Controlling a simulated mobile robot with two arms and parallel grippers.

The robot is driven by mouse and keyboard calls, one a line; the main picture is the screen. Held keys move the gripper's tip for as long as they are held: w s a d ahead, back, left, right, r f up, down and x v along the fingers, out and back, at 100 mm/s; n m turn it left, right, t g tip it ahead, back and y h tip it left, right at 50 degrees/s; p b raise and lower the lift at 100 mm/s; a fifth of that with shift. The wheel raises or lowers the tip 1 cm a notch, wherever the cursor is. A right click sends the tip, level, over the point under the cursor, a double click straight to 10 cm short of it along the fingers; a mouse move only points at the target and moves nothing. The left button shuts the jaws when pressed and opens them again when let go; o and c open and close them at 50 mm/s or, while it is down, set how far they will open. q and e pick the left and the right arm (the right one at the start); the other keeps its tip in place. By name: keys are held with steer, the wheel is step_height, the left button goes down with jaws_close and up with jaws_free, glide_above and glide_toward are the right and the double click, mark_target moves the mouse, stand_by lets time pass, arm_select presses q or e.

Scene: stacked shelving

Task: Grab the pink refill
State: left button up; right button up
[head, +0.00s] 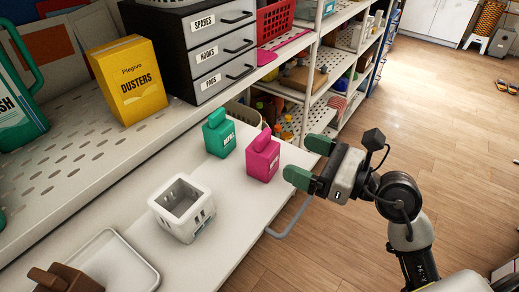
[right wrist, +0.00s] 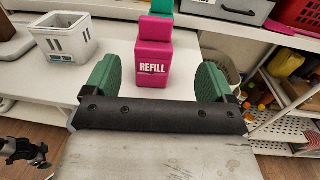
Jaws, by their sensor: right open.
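The pink refill (head: 263,157) stands upright on the white worktop (head: 234,243), near its right edge. A green refill (head: 219,134) stands just behind it to the left. My right gripper (head: 308,162) is open, to the right of the pink refill, its green fingertips apart. In the right wrist view the pink refill (right wrist: 154,55), labelled REFILL, shows ahead between the two open fingers (right wrist: 157,82); it appears to be clear of them. Only the top of the green refill (right wrist: 162,7) shows behind it there.
A white slotted holder (head: 183,207) and a white tray (head: 118,262) with a brown object (head: 66,280) are on the worktop. A yellow DUSTERS box (head: 127,80) and a drawer unit (head: 205,50) stand on the shelf above. A grey handle (head: 290,219) juts from the worktop edge.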

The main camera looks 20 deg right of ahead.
mark_target(266, 147)
steer(key=x, duration=0.3)
steer(key=shift+r, duration=0.1)
steer(key=shift+w+a+p, duration=0.4)
steer(key=shift+a, duration=0.15)
steer(key=x, duration=0.4)
steer(key=shift+a+f+p, duration=0.3)
steer(key=shift+a+f, duration=0.05)
arm_select(q)
steer(key=shift+w+a+r, duration=0.1)
steer(key=shift+w+r, duration=0.15)
steer(key=shift+r, duration=0.75)
arm_select(e)
steer(key=shift+d, duration=0.1)
steer(key=shift+s, duration=0.1)
steer(key=shift+c, duration=1.1)
steer(key=c, duration=0.8)
arm_select(q)
steer(key=shift+s, duration=0.2)
arm_select(e)
steer(key=shift+c, duration=0.2)
arm_select(q)
steer(key=shift+r, duration=0.1)
arm_select(e)
steer(key=shift+r, duration=0.1)
